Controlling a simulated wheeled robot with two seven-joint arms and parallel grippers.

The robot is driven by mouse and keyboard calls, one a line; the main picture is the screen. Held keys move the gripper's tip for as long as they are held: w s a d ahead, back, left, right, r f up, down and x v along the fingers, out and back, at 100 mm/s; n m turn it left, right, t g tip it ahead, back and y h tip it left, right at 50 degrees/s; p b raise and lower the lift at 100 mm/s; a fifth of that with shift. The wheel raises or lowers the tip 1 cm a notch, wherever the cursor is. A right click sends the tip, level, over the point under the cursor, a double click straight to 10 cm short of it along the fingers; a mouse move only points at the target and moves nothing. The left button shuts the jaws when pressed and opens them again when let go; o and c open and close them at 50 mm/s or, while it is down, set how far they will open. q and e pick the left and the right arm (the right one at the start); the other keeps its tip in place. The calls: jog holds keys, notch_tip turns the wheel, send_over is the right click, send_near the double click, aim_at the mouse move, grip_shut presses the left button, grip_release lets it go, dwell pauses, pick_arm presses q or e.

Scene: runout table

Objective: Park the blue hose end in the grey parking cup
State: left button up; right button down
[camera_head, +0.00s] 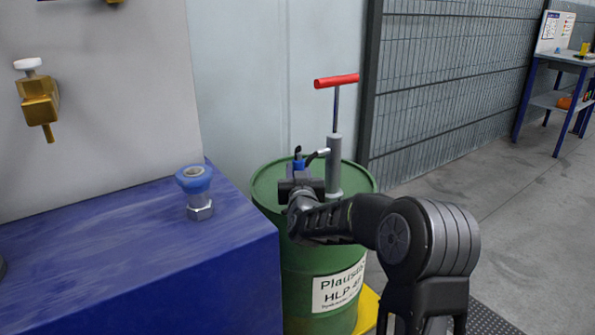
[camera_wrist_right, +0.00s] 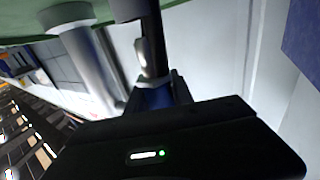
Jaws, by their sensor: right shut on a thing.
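My right gripper (camera_head: 299,172) is over the left part of the green drum's lid and is shut on the blue hose end (camera_head: 298,163). Black hose rises from the blue piece. In the right wrist view, the blue hose end (camera_wrist_right: 152,98) sits between the dark fingers, with a shiny metal part beside it. A blue-ringed fitting (camera_head: 194,181) stands upright on a hex nut on the blue bench, left of the gripper and apart from it. I cannot make out a grey parking cup for certain; my gripper hides part of the drum lid. My left gripper is not in view.
The green drum (camera_head: 335,270) carries a grey hand pump (camera_head: 335,165) with a red handle (camera_head: 336,80), close right of my gripper. The blue bench (camera_head: 130,240) is mostly clear. A brass valve (camera_head: 38,100) hangs on the pale panel. A mesh fence stands behind.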

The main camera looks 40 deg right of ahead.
dwell(0.3)
jog(key=shift+f+b, duration=1)
jog(key=shift+b, duration=0.15)
jog(key=shift+s+f+b, duration=0.15)
jog(key=shift+f+b, duration=0.3)
jog(key=shift+b, duration=0.1)
jog(key=shift+s+f+b, duration=0.15)
jog(key=shift+f+b, duration=0.35)
jog(key=shift+f, duration=0.05)
jog(key=shift+r, duration=0.2)
jog(key=shift+r+p, duration=0.6)
jog(key=shift+r, duration=0.1)
jog(key=shift+w+r, duration=0.1)
jog(key=shift+w, duration=0.25)
dwell(0.4)
dwell(0.9)
